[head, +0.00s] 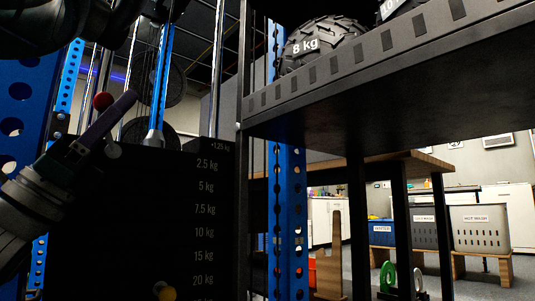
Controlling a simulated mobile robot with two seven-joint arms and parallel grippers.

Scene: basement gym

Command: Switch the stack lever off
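A black weight stack panel (150,225) fills the lower left, with white marks from +1.25 kg down past 20 kg. A round red knob (103,101) shows at its upper left and looks like the end of the stack lever; the lever's shaft and pivot are hidden or too dark to make out. My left gripper (121,117) comes in from the left, right beside the knob. One long purplish finger slants up to the right just past it. The other finger is lost against the dark panel, so its opening and any contact are unclear. My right gripper is not in view.
Blue perforated uprights (292,225) stand left and right of the stack. A dark shelf (400,75) with an 8 kg ball (322,45) juts in at upper right. Labelled bins (480,228) stand far back.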

